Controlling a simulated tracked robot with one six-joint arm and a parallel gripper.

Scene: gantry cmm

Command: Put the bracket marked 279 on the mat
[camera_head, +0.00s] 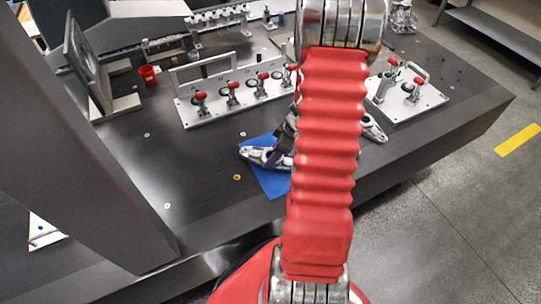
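A blue mat (274,184) lies on the dark table, its right part hidden behind my red arm. A silver metal bracket (262,155) is at the mat's upper left, overlapping the mat, with its left end near the mat's corner. Whether it rests on the mat or is held above it cannot be told. Another silver metal part (374,128) shows just right of my arm, partly hidden. No number 279 is readable on either. A dark piece just above the left bracket, beside my arm, may be part of my gripper; its fingers are hidden.
A clamp fixture plate (215,112) with red-tipped clamps stands behind the mat; another clamp plate (408,105) is at right. A red cup (148,75) stands at back left. A large dark column fills the left foreground. The table left of the mat is mostly clear.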

